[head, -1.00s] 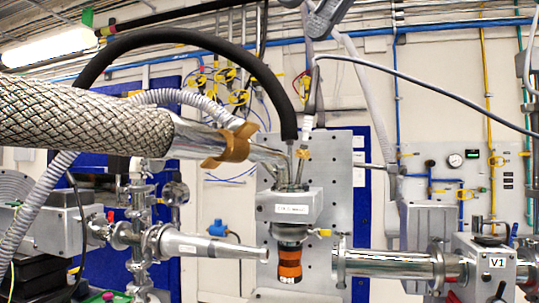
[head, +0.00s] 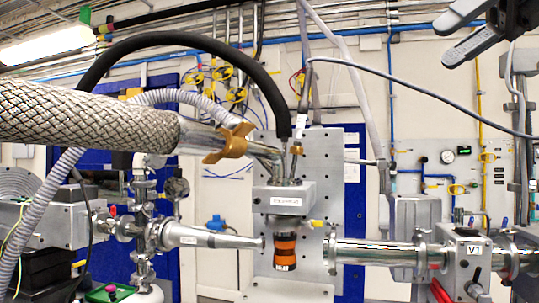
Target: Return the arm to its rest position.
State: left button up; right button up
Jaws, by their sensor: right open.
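My right gripper (head: 443,43) is at the top right corner of the head view. Its two grey fingers point left and stand apart, with nothing between them. Part of its dark body is cut off by the top edge. It hangs in front of the back wall, clear of the beamline parts in the picture. My left gripper is not in view.
A braided metal hose (head: 85,115) runs in from the left, with a black hose (head: 190,37) arching over it. A grey sample head (head: 283,198) with an orange-banded cylinder (head: 285,249) hangs mid-view. A steel beam pipe (head: 375,253) leads right to the V1 valve box (head: 470,265).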

jog(key=w+a+f+m+g+y, duration=0.1)
jog(key=w+a+f+y, duration=0.2)
jog(key=w+a+f, duration=0.5)
jog(key=w+a+f+m+g+y, duration=0.15)
jog(key=w+f+y, duration=0.35)
jog(key=f, duration=0.6)
jog(key=w+f+m+t, duration=0.3)
jog(key=f+m+t, duration=0.65)
jog(key=f, duration=1.05)
jog(key=s+d+f+m+t+h, duration=0.1)
jog(key=s+d+f+m+h, duration=0.3)
jog(key=f+m, duration=0.45)
jog(key=s+d+f+m+t+h, duration=0.15)
jog(key=s+f+m+h, duration=0.35)
jog(key=f, duration=0.7)
jog(key=s+d+f+m+h, duration=0.3)
jog(key=s+f+m+h, duration=0.15)
jog(key=f+m, duration=0.4)
jog(key=s+d+f+m+g+h, duration=0.25)
jog(key=s+f+g, duration=0.25)
jog(key=s+f, duration=0.85)
jog(key=s+a+r+m, duration=0.1)
jog(key=a+m, duration=0.3)
jog(key=a, duration=0.5)
jog(key=shift+s+a+m+t, duration=0.3)
jog(key=shift+s+m+t, duration=0.05)
jog(key=shift+t, duration=0.1)
